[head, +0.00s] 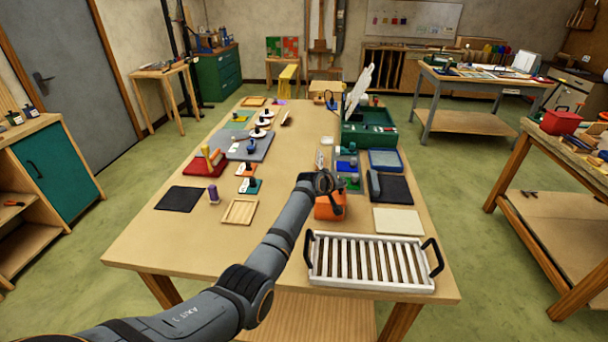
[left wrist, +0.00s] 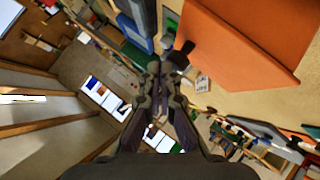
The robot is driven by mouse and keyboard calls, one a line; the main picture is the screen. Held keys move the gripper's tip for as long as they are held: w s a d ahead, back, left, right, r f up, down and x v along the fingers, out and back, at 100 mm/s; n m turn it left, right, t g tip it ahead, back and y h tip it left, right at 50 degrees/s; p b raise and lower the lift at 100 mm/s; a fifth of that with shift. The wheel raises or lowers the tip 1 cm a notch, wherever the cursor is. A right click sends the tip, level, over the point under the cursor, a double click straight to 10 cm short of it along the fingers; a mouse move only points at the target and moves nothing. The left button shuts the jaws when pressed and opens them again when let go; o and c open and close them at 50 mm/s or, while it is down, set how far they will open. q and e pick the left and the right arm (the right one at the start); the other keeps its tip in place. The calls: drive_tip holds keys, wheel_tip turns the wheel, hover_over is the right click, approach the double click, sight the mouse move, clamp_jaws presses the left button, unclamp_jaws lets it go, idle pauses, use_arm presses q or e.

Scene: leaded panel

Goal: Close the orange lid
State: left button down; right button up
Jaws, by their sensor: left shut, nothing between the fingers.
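An orange box (head: 328,209) stands on the wooden table behind the white slatted tray, partly hidden by my left gripper. In the left wrist view a flat orange face (left wrist: 262,35) fills the upper right, close to the camera, with a small dark knob-like part (left wrist: 187,47) beside its left edge. I cannot tell from these frames how far the orange lid is open. My left gripper (head: 325,183) is over the box in the head view. Its fingers (left wrist: 162,66) are together and empty, beside the orange face in the wrist view. My right gripper is not in view.
The white slatted tray (head: 316,273) with black handles is at the table's front right. A wooden tray (head: 239,211) is left. Bare tabletop (head: 190,245) lies front left.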

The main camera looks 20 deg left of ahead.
use_arm(q)
drive_tip(key=s+d+r, duration=0.1)
drive_tip(key=s+r, duration=0.6)
drive_tip(key=r, duration=0.3)
drive_tip(key=shift+s+d+r+p, duration=0.25)
drive_tip(key=shift+d+r+p, duration=0.05)
drive_tip(key=shift+p, duration=0.05)
